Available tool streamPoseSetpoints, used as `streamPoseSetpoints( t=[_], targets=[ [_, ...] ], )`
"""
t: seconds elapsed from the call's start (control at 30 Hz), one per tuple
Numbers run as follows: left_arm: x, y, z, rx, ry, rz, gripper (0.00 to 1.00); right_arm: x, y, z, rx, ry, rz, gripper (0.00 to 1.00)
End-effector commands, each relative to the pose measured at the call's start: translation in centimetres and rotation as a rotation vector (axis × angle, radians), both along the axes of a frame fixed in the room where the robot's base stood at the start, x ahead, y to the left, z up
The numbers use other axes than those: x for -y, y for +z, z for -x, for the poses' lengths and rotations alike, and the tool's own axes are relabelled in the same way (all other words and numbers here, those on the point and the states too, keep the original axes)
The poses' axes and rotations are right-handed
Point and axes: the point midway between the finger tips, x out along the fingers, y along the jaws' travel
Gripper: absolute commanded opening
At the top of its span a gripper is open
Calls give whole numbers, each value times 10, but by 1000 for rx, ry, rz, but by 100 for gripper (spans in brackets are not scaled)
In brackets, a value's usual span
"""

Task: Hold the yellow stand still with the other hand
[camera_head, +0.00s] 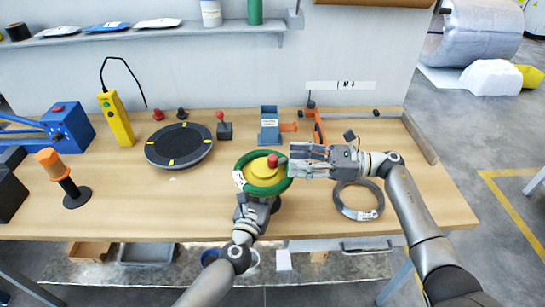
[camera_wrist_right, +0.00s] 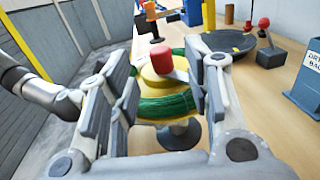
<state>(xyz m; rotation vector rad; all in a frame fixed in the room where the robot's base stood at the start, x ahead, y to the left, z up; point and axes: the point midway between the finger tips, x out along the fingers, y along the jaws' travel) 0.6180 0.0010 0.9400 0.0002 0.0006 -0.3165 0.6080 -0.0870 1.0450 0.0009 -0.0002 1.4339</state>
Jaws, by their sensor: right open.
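The yellow stand (camera_head: 260,173) has a red knob (camera_head: 272,160) on top and stands on the workbench. A green coil (camera_head: 286,183) with a white label lies around it. My right gripper (camera_head: 292,161) is open at the stand's right side, close to the knob. In the right wrist view, the stand's yellow top (camera_wrist_right: 160,88), the red knob (camera_wrist_right: 161,60) and the coil (camera_wrist_right: 165,106) show beyond and between the spread fingers; I cannot tell whether they touch. My left gripper (camera_head: 256,203) is at the coil's near edge, its fingertips partly hidden, so its grip is unclear.
A grey coil (camera_head: 344,207) lies on the bench (camera_head: 190,215) below my right wrist. A black round turntable (camera_head: 178,146) is left of the stand. A blue holder (camera_head: 269,127) and an orange tool (camera_head: 318,125) stand behind. The bench's front left is mostly clear.

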Motion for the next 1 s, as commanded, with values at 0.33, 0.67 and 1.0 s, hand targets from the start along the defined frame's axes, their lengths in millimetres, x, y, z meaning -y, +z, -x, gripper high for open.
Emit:
streamPoseSetpoints(
  t=[0.33, 0.67, 1.0],
  targets=[
    [0, 0, 0, 0, -1, 1, 0, -58, 1, -8, 0, 1, -1, 45],
    [0, 0, 0, 0, -1, 1, 0, -67, 0, -9, 0, 0, 1, 45],
    [0, 0, 0, 0, 0, 1, 0, -67, 0, -9, 0, 1, 1, 14]
  ],
)
